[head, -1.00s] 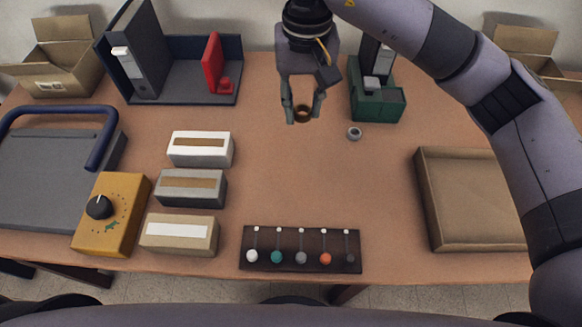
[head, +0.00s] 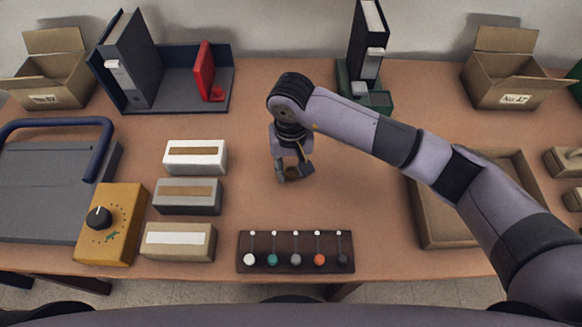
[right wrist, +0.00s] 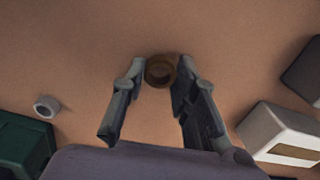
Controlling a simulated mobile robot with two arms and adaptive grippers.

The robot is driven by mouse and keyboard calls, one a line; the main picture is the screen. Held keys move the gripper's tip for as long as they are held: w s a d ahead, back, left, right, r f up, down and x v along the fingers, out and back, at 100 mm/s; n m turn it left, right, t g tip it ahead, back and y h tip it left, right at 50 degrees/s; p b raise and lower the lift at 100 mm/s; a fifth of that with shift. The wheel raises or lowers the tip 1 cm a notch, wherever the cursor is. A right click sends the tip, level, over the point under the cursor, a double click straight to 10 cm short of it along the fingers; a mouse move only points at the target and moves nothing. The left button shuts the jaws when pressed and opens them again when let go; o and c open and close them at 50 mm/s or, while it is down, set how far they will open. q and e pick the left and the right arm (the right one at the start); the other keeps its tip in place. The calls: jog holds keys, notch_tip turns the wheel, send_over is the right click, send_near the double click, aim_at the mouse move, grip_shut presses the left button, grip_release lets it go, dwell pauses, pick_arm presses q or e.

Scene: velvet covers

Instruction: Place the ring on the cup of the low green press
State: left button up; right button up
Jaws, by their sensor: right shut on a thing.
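My right gripper (head: 293,174) is shut on a brown ring (head: 291,173) over the middle of the table. In the right wrist view the brown ring (right wrist: 160,71) sits between the fingertips (right wrist: 159,78); its height above the table is hard to tell. My left gripper is not in view.
White (head: 195,157), grey (head: 188,196) and tan (head: 178,241) boxes stand left of the gripper. A dark strip with several coloured knobs (head: 295,252) lies at the front. A brown tray (head: 436,233) is partly under my right arm. A navy tray (head: 185,96) holds a red piece (head: 207,70).

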jog(key=shift+f, duration=0.7)
jog(key=shift+f, duration=0.2)
jog(key=o, duration=0.8)
jog(key=shift+o, duration=0.2)
jog(key=shift+r, duration=0.1)
